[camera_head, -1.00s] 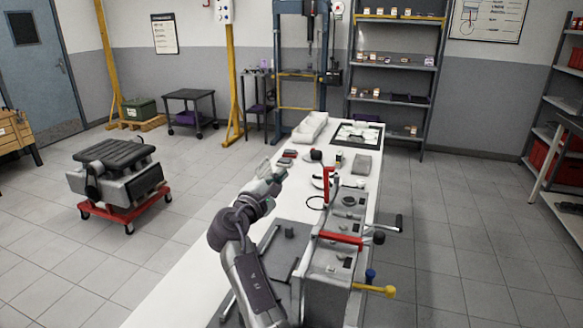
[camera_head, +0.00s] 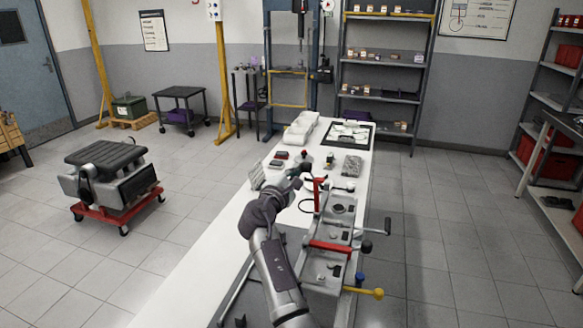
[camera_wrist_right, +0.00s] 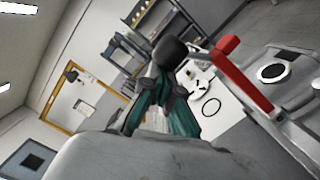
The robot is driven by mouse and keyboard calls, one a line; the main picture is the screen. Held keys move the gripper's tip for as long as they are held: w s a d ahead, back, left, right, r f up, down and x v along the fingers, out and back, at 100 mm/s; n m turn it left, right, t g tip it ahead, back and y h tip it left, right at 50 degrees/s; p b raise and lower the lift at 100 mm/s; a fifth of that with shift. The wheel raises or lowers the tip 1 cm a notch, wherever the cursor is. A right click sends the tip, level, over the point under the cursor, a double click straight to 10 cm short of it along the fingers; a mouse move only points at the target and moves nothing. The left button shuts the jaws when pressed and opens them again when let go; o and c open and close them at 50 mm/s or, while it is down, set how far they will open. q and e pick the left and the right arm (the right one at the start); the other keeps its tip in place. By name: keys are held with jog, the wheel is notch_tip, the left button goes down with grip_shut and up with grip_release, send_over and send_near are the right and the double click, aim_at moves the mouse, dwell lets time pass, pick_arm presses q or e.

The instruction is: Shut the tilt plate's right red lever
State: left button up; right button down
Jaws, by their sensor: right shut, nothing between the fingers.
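The grey tilt plate (camera_head: 338,228) stands at the right edge of the bench in the head view. One red lever (camera_head: 317,196) stands raised near its far end; it also shows in the right wrist view (camera_wrist_right: 243,82). A second red lever (camera_head: 330,246) lies crosswise nearer to me. My right gripper (camera_head: 303,170) is just left of the raised lever's top, apart from it. In the right wrist view its teal fingers (camera_wrist_right: 162,88) are shut and empty, with a dark round knob (camera_wrist_right: 171,53) just beyond their tips. My left gripper is not in view.
White bins (camera_head: 301,129) and small parts sit at the bench's far end. The bench's left strip is mostly clear.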

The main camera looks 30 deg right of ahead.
jog(key=shift+w+f, duration=0.1)
dwell(0.3)
jog(key=s+d+m+b, duration=0.1)
jog(key=s+d+m, duration=0.6)
jog(key=s+m, duration=0.1)
jog(key=s+d+f+m+y+b, duration=0.2)
jog(key=s+d+f+m, duration=0.3)
jog(key=s+f+m, duration=0.1)
jog(key=shift+s+d+f+g, duration=0.3)
jog(key=shift+s+d+f, duration=0.05)
jog(key=shift+s+f, duration=0.1)
dwell(0.3)
jog(key=shift+r, duration=0.15)
dwell(0.5)
